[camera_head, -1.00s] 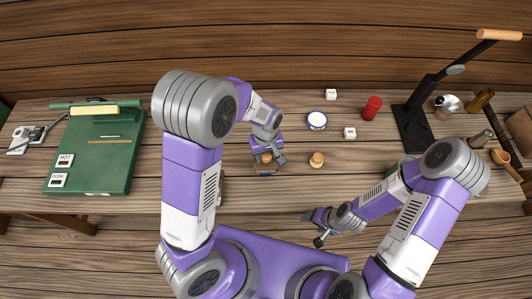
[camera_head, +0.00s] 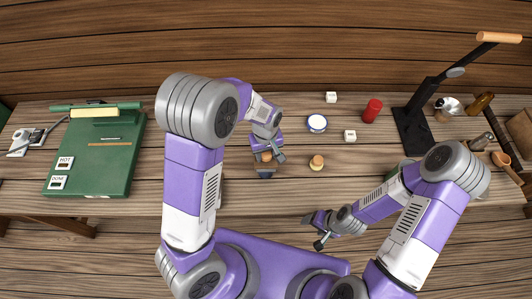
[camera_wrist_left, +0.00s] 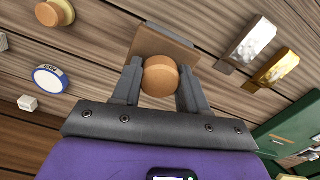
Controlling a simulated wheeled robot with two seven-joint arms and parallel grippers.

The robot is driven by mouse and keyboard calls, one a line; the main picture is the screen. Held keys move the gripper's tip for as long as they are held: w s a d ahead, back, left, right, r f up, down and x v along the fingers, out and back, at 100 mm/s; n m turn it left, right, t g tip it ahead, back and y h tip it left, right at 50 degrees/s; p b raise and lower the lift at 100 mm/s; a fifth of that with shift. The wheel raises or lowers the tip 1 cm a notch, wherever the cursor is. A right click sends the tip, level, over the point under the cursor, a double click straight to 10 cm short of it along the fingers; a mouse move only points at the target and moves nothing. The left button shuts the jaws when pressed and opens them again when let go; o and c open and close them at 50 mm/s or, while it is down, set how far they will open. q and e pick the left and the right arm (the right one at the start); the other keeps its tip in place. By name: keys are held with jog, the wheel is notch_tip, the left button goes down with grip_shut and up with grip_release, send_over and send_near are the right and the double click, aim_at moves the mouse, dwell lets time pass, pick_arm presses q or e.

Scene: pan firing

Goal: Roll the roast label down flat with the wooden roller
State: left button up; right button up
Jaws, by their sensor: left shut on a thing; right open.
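My left gripper (camera_head: 267,156) is shut on a round wooden knob (camera_wrist_left: 160,77) with a flat brown block (camera_wrist_left: 166,47) at its far end. It holds this piece over the middle of the table, and I cannot tell whether the piece touches the table. A similar wooden knobbed piece (camera_head: 316,162) stands just to the right; it also shows in the left wrist view (camera_wrist_left: 55,13). My right gripper (camera_head: 312,229) is open and empty near the table's front edge. I cannot pick out the roast label or a clear roller.
Silver (camera_wrist_left: 247,44) and gold (camera_wrist_left: 277,68) pieces lie beside my left gripper.

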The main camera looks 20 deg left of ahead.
pick_arm(q)
jog(key=shift+w, duration=0.15)
jog(key=shift+w+a+f, duration=0.15)
jog(key=shift+w+a, duration=0.05)
jog(key=shift+w, duration=0.35)
jog(key=shift+s, duration=0.2)
jog(key=shift+s+d, duration=0.2)
jog(key=shift+s, duration=0.5)
jog(key=shift+s+d+r, duration=0.15)
jog(key=shift+s+r, duration=0.1)
jog(key=shift+s, duration=0.2)
jog(key=shift+w, duration=0.15)
dwell(0.4)
